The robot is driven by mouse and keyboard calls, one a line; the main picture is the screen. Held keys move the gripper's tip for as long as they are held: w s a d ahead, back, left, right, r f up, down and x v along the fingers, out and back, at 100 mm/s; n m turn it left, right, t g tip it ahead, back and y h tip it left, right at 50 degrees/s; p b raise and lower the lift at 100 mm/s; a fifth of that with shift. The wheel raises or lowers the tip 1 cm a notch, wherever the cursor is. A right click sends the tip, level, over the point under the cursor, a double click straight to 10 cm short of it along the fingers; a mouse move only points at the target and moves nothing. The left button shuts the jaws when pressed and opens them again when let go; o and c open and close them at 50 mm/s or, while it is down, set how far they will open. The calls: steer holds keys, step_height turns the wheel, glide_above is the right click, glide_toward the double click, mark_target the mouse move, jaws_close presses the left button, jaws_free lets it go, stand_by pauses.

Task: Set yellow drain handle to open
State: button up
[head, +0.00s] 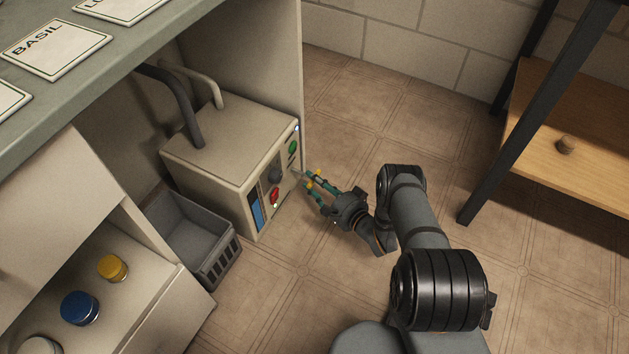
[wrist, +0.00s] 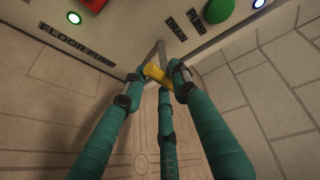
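The yellow drain handle (wrist: 158,74) hangs on a grey stem at the face of the pale pump box, in the middle of the wrist view. My gripper (wrist: 158,80) has teal fingers. Two of them come to either side of the handle with their tips against it, and a third reaches in beneath. In the head view my gripper (head: 310,182) is at the front of the pump box (head: 215,150), low near the floor. The handle is largely hidden by the fingers there. Its exact setting is hard to tell.
The box front also has a green button (head: 293,147), a dark knob (head: 275,174), a red control (head: 274,195) and a blue strip. A grey crate (head: 230,262) stands beside it. A shelf rack (head: 575,135) stands at right. Open tiled floor lies between.

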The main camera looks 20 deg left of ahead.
steer(key=v, duration=1.2)
steer(key=shift+a, duration=0.2)
